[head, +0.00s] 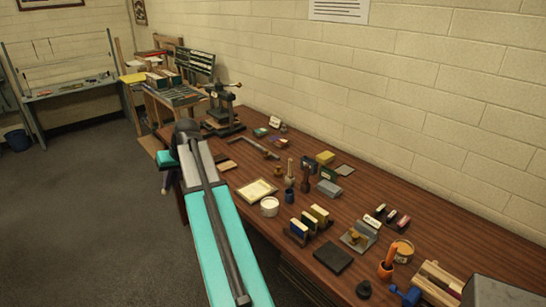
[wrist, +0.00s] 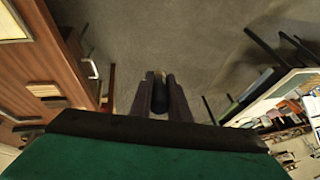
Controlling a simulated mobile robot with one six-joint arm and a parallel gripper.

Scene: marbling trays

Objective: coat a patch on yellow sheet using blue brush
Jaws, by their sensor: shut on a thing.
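My gripper (wrist: 160,92) shows in the wrist view with its two dark fingers closed around a dark, slim thing (wrist: 159,100) with a pale tan end. It is seen nearly end-on; it may be the blue brush, but its colour is hard to tell. The gripper hangs over the grey floor, off the table's edge. In the head view my arm hides most of it. A pale yellow sheet (head: 257,190) lies flat on the brown table; a pale yellow panel (wrist: 12,22), probably the same sheet, shows in the wrist view's top left corner. The gripper is apart from it.
The long table (head: 215,160) runs along the wall. A white tub (head: 269,206), a small dark blue cup (head: 289,196) and upright blocks (head: 308,222) stand near the sheet. A black press (head: 222,112) stands at the far end. Floor left of the table is open.

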